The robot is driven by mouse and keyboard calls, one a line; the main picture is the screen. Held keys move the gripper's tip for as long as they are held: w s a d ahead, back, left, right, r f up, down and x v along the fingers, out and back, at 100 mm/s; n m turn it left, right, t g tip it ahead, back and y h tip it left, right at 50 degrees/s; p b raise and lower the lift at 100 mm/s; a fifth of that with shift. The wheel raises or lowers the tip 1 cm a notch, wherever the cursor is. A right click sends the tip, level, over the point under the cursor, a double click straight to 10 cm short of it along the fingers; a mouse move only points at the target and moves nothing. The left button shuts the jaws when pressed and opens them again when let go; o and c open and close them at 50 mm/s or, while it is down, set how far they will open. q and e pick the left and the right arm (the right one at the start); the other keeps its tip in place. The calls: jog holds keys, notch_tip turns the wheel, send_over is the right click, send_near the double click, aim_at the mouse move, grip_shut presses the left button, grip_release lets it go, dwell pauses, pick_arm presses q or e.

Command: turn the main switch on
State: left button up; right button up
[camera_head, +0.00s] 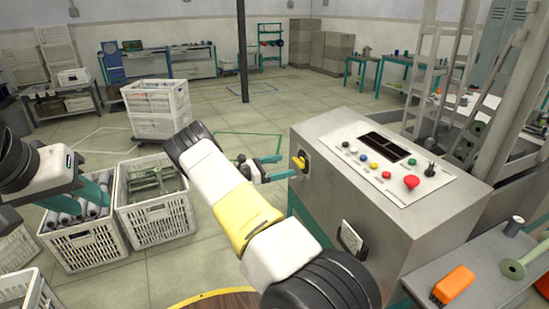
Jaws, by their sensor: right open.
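The main switch (299,162) appears to be the yellow knob on the left side wall of the grey metal control cabinet (440,215). My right gripper (281,167) is open, its teal fingers pointing at the knob from the left. The fingertips are close to the knob; I cannot tell whether they touch it. My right forearm hides part of the floor and the lower cabinet. My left gripper (95,192) is at the far left, above a white crate of grey bobbins. Only part of its teal fingers shows, so its opening is unclear.
The cabinet's sloping panel (390,160) carries a dark display, coloured buttons and a red button. White crates (160,218) stand at left. Open floor lies behind.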

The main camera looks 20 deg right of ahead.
aim_at(296, 162)
jog(key=d, duration=0.6)
jog(key=shift+d, duration=0.3)
jog(key=c, duration=1.4)
